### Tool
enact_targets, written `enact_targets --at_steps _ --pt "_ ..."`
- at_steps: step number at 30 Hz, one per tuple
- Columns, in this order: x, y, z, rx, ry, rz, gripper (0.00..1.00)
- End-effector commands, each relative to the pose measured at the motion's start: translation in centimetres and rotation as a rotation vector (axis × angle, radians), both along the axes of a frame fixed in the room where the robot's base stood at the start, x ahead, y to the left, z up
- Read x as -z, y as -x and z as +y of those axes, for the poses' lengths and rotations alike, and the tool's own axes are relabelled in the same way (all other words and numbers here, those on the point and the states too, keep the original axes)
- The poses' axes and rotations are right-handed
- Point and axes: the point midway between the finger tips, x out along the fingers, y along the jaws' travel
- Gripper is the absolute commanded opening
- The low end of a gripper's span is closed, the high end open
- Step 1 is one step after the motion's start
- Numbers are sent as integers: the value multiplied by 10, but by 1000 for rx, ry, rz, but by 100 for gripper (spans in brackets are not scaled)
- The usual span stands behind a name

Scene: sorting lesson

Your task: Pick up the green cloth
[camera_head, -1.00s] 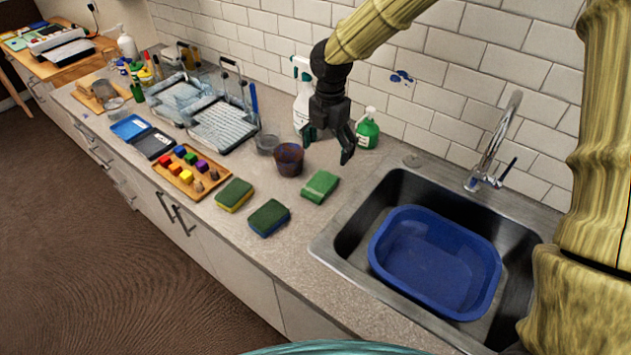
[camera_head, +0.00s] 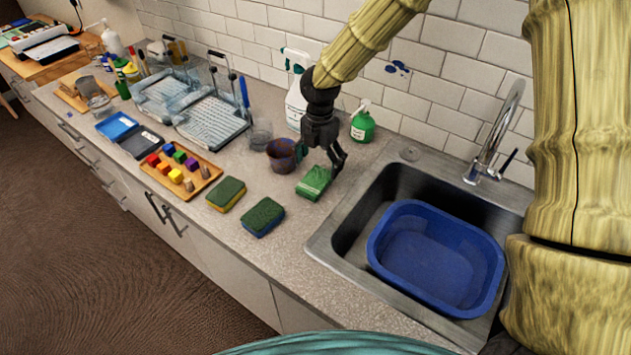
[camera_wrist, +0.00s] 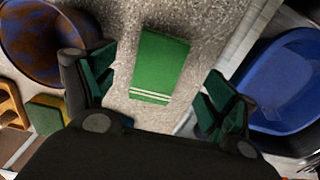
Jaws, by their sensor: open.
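The green cloth (camera_head: 312,184) is a small folded piece lying flat on the speckled counter, left of the sink. In the wrist view the cloth (camera_wrist: 160,66) shows pale stripes near its lower end. My gripper (camera_head: 324,165) is open and empty, above and a little behind the cloth in the head view. In the wrist view its fingers (camera_wrist: 152,100) stand apart, with the cloth in the gap between them and beyond the fingertips. No contact with the cloth can be made out.
A stained brown pot (camera_head: 282,154) stands close to the left of the cloth. Two sponges, one yellow-edged (camera_head: 226,194) and one blue-edged (camera_head: 263,217), lie in front. A green bottle (camera_head: 363,124) and a spray bottle (camera_head: 297,100) stand behind. The sink holds a blue basin (camera_head: 440,255).

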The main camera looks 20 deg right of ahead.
Motion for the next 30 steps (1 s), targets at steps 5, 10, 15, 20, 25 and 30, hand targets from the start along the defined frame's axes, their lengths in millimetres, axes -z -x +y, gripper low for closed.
enact_targets --at_steps 5,10,15,20,25,30 --pt "13 3 3 -1 0 4 86" --pt "33 5 5 -1 2 4 86" --pt "47 4 4 -1 1 2 86" --pt "50 3 4 -1 1 -1 86" --pt "50 3 4 -1 1 -1 86" --pt "50 4 4 -1 0 0 55"
